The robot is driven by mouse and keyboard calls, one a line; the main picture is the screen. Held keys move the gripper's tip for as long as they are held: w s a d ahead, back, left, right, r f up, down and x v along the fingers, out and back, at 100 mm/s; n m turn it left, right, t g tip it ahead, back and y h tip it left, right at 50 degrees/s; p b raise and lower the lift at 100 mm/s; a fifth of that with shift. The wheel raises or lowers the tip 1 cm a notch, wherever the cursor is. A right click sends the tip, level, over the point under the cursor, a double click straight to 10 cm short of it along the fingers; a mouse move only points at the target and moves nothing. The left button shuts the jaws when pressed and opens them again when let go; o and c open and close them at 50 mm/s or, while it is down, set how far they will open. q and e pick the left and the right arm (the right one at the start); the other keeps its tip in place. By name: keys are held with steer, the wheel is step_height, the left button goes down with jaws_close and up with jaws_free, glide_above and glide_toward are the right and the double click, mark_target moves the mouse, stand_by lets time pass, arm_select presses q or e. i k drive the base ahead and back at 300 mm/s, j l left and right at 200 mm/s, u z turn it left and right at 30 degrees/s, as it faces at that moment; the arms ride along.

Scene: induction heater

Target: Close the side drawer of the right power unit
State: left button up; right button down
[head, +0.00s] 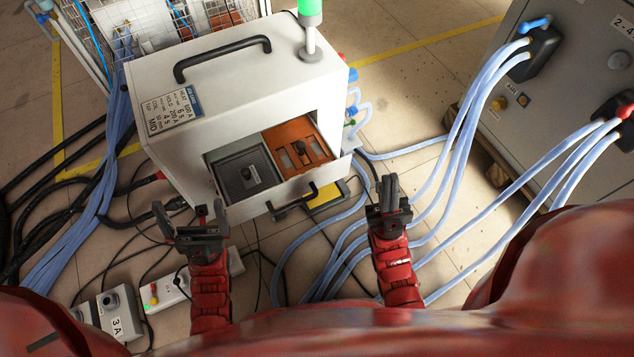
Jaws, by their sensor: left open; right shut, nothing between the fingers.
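A white power unit (180,130) with a black top handle (222,55) stands in the middle of the head view. My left gripper (192,216) is open and empty near the unit's lower left corner. My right gripper (390,192) is shut and empty, to the right of the unit and apart from it.
Pale blue hoses (440,165) run across the floor on the right to a grey cabinet (570,90). Black cables (40,215) lie at the left. A grey control box (110,312) and a power strip (170,290) lie at the near left. A green lamp (310,12) rises from the unit.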

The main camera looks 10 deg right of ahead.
mark_target(297, 180)
steer(key=j+z, duration=0.2)
steer(key=z, duration=0.15)
steer(key=k+j+z, duration=0.1)
steer(key=z, duration=0.3)
steer(key=k+j+z, duration=0.1)
steer(key=j+z, duration=0.25)
steer(key=l, duration=0.1)
